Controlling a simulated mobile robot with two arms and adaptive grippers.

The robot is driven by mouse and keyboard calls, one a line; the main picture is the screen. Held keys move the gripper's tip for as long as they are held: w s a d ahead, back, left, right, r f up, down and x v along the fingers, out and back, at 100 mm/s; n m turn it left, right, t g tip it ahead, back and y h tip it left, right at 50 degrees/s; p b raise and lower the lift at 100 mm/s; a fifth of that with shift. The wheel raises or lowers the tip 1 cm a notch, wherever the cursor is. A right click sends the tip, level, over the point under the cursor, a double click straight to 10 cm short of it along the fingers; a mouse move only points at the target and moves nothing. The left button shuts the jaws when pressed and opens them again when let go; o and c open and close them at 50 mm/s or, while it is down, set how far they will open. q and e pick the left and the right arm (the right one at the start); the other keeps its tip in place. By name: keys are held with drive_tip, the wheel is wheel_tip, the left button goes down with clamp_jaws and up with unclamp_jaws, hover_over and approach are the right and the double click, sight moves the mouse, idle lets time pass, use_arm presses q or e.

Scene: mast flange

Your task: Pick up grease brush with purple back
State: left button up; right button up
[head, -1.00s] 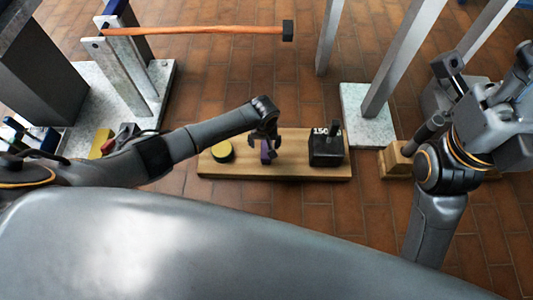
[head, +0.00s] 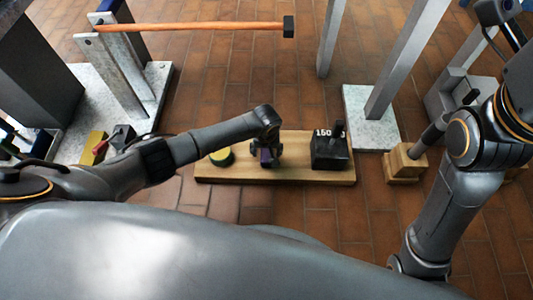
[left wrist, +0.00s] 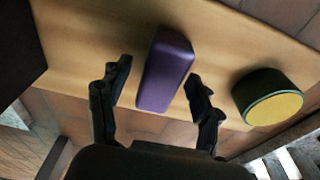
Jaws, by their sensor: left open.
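The grease brush (left wrist: 167,70) shows its purple back as a long block lying on the wooden board (left wrist: 95,35) in the left wrist view. In the head view a bit of the purple back (head: 266,156) shows, mostly hidden by my left gripper (head: 266,162). My left gripper (left wrist: 158,78) is open, with one finger on each side of the brush. Gaps show between fingers and brush; I see no contact. My right arm rises at the right edge of the head view, and its gripper is not visible.
A round yellow-topped, dark-sided thing (head: 221,157) sits on the board close to the left gripper. Metal posts on stone bases (head: 368,118) and an orange-handled hammer (head: 190,27) lie beyond.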

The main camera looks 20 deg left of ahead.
use_arm(q)
drive_tip(key=shift+f, duration=0.25)
idle(0.4)
drive_tip(key=c, duration=1.3)
drive_tip(key=shift+r, duration=0.1)
